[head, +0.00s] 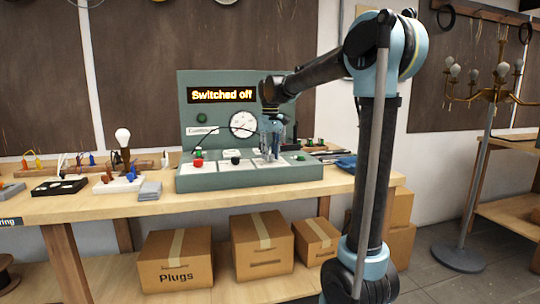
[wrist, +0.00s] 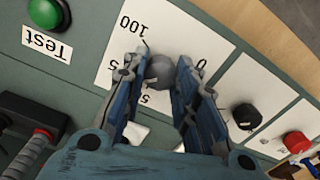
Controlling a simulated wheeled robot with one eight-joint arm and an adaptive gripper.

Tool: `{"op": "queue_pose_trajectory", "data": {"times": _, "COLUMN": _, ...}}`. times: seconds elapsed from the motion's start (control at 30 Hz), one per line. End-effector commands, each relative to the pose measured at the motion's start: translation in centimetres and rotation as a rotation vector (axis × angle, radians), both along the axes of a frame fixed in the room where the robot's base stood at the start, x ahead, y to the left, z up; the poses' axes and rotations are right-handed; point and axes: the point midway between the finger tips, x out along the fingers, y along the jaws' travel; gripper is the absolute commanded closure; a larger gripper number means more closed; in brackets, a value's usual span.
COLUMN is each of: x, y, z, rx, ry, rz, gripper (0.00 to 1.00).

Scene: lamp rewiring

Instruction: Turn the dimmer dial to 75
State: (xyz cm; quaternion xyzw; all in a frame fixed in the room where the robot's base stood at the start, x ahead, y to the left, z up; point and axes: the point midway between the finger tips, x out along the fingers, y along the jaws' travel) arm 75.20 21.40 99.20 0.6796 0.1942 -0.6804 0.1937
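The dimmer dial is a small round grey knob (wrist: 160,72) on a white plate, with printed numbers around it. "100" reads clearly upside down; the other numbers are partly covered by the fingers. My gripper (wrist: 161,68) has its two blue fingers on either side of the knob, fingertips close to the panel. I cannot tell whether the fingers press on it. A thin dark mark shows beside the knob near the "100" side. In the head view my gripper (head: 271,146) is over the right part of the green console (head: 245,180), hiding the dial. The console's display (head: 221,95) reads "Switched off".
In the wrist view a green button (wrist: 46,12) labelled "Test", a black knob (wrist: 246,116) and a red knob (wrist: 297,141) sit near the fingers. A round gauge (head: 243,124) stands behind my gripper.

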Motion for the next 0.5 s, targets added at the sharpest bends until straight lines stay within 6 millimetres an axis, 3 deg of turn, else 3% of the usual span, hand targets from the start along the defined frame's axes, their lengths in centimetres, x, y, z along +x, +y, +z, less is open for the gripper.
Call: {"op": "queue_pose_trajectory", "data": {"times": 0.5, "x": 0.05, "y": -0.06, "z": 0.00, "rx": -0.001, "ry": 0.000, "rz": -0.195, "gripper": 0.97}}
